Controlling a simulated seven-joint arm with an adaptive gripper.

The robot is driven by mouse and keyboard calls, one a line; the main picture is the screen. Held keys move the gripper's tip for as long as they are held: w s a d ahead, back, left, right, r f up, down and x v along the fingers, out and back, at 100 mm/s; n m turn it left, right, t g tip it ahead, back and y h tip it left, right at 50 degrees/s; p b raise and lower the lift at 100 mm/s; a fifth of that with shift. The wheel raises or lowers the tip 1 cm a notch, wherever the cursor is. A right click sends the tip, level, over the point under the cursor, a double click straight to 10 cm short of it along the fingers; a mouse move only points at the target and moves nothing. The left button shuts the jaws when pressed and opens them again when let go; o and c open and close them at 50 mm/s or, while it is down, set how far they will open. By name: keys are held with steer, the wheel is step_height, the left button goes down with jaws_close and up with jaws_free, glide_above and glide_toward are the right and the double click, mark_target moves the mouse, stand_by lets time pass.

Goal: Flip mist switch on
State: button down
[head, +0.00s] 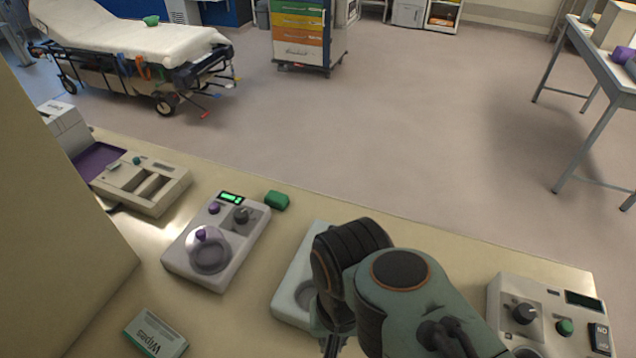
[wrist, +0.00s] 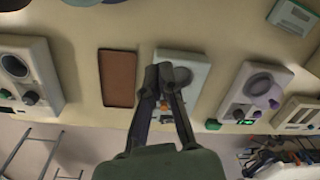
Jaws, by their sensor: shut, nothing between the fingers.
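My gripper (wrist: 166,72) is shut and empty in the wrist view, its fingertips over a white unit (wrist: 194,70). I cannot tell whether the fingertips touch it. In the head view, my arm hides much of this unit (head: 290,282), leaving its left side and part of a round recess visible. A small orange part shows on it beside my fingers in the wrist view. On the right in the head view, a grey unit (head: 500,302) has a black switch (head: 599,338) with white lettering like "ON". No label reading mist is legible, so I cannot tell which switch is the mist one.
A unit with purple knobs and a green display (head: 180,252) stands on the left, with a green block (head: 277,201) near its back corner. A wipes box (head: 156,333) lies at the front. A brown flat panel (wrist: 117,78) lies beside the white unit.

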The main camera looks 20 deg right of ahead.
steer(key=w+d+r+m+t+h, duration=0.1)
steer(key=w+d+r+m, duration=0.1)
steer(key=w+r+m, duration=0.3)
steer(key=w+d+r+m+t+h, duration=0.1)
steer(key=w+d+r+m, duration=0.25)
steer(key=w+m, duration=0.35)
steer(key=w+d+m, duration=0.4)
steer(key=w+m, duration=0.4)
steer(key=w, duration=0.3)
steer(key=w+d+f+m+g, duration=0.1)
steer(key=w+d+f, duration=0.1)
steer(key=f, duration=0.4)
steer(key=w+d+f+m+g, duration=0.1)
steer(key=w+d+f+g, duration=0.1)
steer(key=f, duration=0.5)
steer(key=shift+w+d+f+m+g, duration=0.3)
steer(key=shift+w+d+m, duration=0.1)
steer(key=shift+w+d, duration=0.55)
steer(key=shift+s, duration=0.15)
steer(key=f, duration=0.4)
steer(key=s+d+f, duration=0.1)
steer(key=f, duration=0.8)
steer(key=shift+s+d+f, duration=0.25)
steer(key=shift+d+f, duration=0.05)
steer(key=shift+f, duration=0.05)
